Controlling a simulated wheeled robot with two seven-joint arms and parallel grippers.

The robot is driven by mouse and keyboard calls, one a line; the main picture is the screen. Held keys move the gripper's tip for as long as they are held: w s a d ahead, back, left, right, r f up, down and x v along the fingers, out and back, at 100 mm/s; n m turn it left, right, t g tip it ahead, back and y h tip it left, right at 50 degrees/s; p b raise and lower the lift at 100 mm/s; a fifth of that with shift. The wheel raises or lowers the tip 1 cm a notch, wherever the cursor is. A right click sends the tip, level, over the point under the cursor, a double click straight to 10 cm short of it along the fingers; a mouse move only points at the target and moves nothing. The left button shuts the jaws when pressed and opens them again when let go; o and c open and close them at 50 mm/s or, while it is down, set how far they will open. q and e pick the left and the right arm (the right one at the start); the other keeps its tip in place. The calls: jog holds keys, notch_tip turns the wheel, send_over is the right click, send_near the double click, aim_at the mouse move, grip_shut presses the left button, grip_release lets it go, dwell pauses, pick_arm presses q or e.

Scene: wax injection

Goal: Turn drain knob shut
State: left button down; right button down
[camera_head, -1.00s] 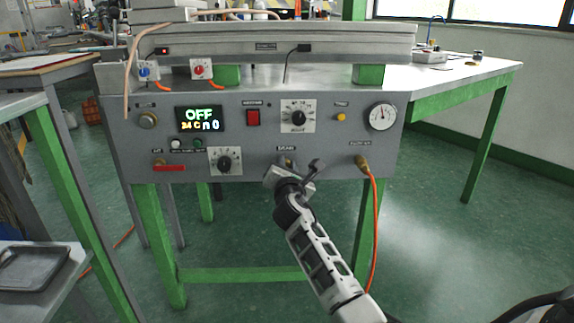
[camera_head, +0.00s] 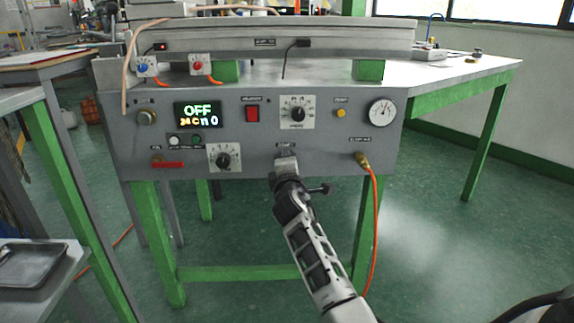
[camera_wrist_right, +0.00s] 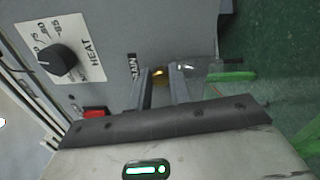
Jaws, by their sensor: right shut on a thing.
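The drain knob is at the lower edge of the grey machine's front panel, under a small label. In the head view my right gripper covers it. In the right wrist view, a small brass-coloured part of the drain knob (camera_wrist_right: 160,75) shows between the fingers. My right gripper (camera_head: 285,161) reaches up to the panel from below and is shut on the knob; its two fingers (camera_wrist_right: 161,82) stand on either side of it in the wrist view. My left gripper is not in view.
An orange hose (camera_head: 375,225) hangs right of my gripper. Below is open floor.

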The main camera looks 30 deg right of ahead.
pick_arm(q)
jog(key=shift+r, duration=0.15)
pick_arm(e)
jog(key=shift+f+m, duration=0.1)
jog(key=shift+m, duration=0.8)
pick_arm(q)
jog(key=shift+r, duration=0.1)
pick_arm(e)
jog(key=c, duration=1.3)
grip_release()
jog(key=shift+a, duration=0.1)
